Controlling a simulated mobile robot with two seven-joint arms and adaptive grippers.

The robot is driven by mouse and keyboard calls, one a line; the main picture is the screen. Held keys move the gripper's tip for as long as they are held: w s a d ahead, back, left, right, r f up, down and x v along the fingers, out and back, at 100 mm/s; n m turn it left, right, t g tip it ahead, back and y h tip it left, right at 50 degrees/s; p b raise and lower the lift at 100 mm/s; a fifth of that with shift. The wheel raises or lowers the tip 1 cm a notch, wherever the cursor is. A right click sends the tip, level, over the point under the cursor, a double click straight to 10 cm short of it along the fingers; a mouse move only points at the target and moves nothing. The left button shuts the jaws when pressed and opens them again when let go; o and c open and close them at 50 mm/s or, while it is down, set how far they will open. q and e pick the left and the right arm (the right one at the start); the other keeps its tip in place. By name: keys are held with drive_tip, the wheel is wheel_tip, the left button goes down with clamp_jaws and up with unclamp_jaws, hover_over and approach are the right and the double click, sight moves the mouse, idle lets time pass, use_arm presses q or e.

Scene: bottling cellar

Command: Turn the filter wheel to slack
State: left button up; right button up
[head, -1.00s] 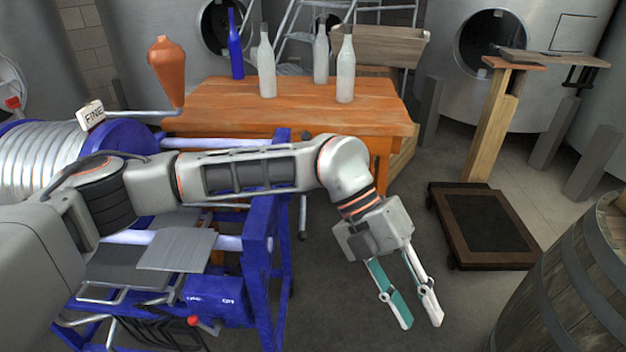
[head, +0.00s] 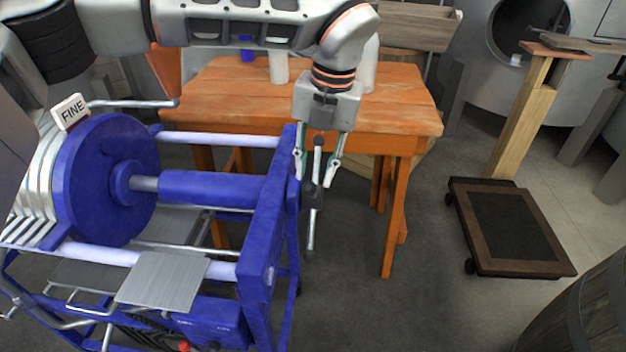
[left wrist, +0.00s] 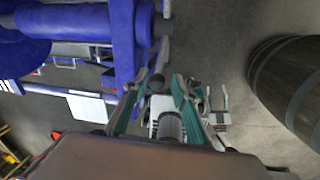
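One arm points up and another hangs down. My left gripper (head: 315,180) points down over the wheel from above. Its two teal-and-grey fingers are spread, one on each side of the upper arm, with gaps showing. In the left wrist view the open fingers (left wrist: 162,85) reach toward the end of the blue frame; the wheel is partly hidden there.
A blue press plate (head: 110,180) and a FINE sign (head: 70,111) are at left. An orange table (head: 245,95) with bottles stands behind. A low wheeled platform (head: 555,265) and a barrel (head: 585,320) are at right. The floor between is clear.

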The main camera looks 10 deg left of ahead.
use_arm(q)
drive_tip(key=f, duration=0.5)
drive_tip(key=a+f, duration=0.1)
drive_tip(key=f, duration=0.1)
drive_tip(key=shift+w+f, duration=0.15)
drive_tip(key=shift+f, duration=0.2)
clamp_jaws()
